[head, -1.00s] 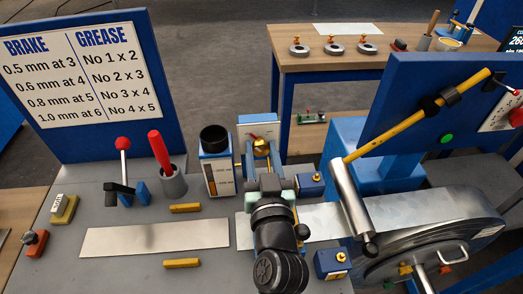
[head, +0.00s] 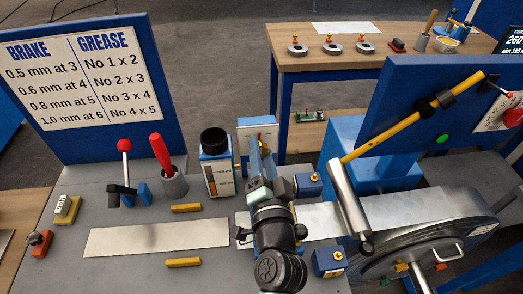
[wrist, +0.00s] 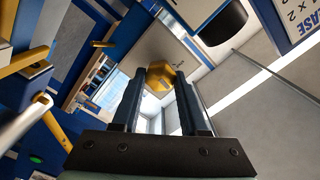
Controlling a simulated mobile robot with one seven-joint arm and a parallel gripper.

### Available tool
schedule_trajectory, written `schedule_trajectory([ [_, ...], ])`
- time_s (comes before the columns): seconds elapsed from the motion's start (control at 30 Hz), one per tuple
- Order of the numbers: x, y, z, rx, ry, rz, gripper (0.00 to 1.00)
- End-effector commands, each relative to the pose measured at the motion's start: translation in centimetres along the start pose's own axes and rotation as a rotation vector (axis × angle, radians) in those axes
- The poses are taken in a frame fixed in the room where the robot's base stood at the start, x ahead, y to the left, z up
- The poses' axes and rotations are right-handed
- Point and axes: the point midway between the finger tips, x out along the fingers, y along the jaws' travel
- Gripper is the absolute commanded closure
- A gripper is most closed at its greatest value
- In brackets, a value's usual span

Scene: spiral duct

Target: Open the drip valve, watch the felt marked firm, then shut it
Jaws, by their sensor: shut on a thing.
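The drip valve's brass hex knob (wrist: 159,75) sits between the two dark fingertips of my gripper (wrist: 160,88) in the wrist view. My gripper is shut on it. In the head view my gripper (head: 258,152) reaches to the white-faced blue unit (head: 258,124) behind the steel strip and covers the knob. A felt marked firm cannot be made out in either view. A small labelled yellow block (head: 67,209) lies at the left of the bench; its lettering is too small to read.
A black-topped container (head: 216,165) stands close left of my gripper. A red-handled tool (head: 161,152) stands in a cup at left.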

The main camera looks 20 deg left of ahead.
Motion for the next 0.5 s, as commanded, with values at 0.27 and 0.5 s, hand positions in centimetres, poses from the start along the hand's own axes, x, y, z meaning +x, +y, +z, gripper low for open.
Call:
schedule_trajectory([
  [0.27, -0.03, 0.11, 0.01, 0.130, -0.001, 0.002, 1.00],
  [0.5, -0.03, 0.15, 0.03, 0.171, 0.000, 0.002, 1.00],
])
